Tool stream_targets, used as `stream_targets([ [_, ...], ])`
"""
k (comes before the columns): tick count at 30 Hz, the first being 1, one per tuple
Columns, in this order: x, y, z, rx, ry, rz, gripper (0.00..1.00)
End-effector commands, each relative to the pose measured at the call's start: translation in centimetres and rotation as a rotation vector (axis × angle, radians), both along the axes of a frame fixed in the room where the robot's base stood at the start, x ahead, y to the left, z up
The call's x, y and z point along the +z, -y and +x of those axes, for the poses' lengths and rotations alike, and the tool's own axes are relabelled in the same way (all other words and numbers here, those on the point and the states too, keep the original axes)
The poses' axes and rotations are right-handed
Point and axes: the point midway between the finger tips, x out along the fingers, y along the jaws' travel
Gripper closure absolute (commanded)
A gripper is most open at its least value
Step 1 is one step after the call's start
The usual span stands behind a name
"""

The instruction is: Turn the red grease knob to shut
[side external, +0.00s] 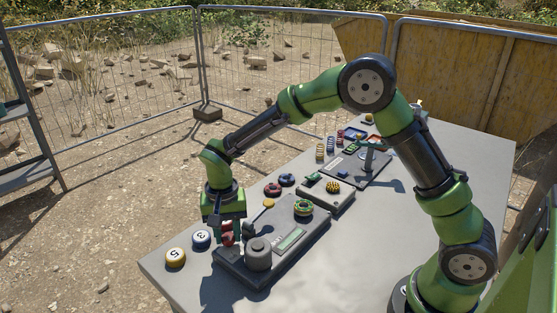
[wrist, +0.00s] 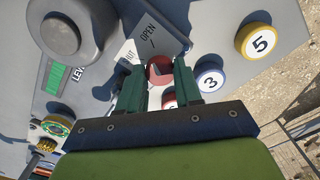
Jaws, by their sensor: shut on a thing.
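The red grease knob (side external: 227,239) is on the dark panel (side external: 288,251) at the near end of the table. My gripper (side external: 225,224) points down over it, shut on the knob, with one finger on each side. In the wrist view the knob (wrist: 160,70) shows between the green fingertips of my gripper (wrist: 159,75). A plate (wrist: 146,40) beside it reads OPEN with a line mark, and a second word ending in UT is partly hidden by a finger. The knob's pointer direction is not clear. Another red piece (wrist: 169,101) shows between the fingers, mostly hidden.
A large grey round cap (side external: 258,254) stands on the same panel, close to my gripper. A blue-rimmed disc marked 3 (side external: 201,239) and a yellow disc marked 5 (side external: 175,258) lie at the left. More panels and small parts sit farther back on the table (side external: 370,270).

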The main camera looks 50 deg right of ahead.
Motion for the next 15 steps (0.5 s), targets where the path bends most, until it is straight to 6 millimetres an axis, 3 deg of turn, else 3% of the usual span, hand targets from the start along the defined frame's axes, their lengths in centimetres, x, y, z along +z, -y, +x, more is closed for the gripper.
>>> stream_targets([
  [15, 0.07, 0.10, 0.09, 0.465, 0.002, 0.000, 0.96],
])
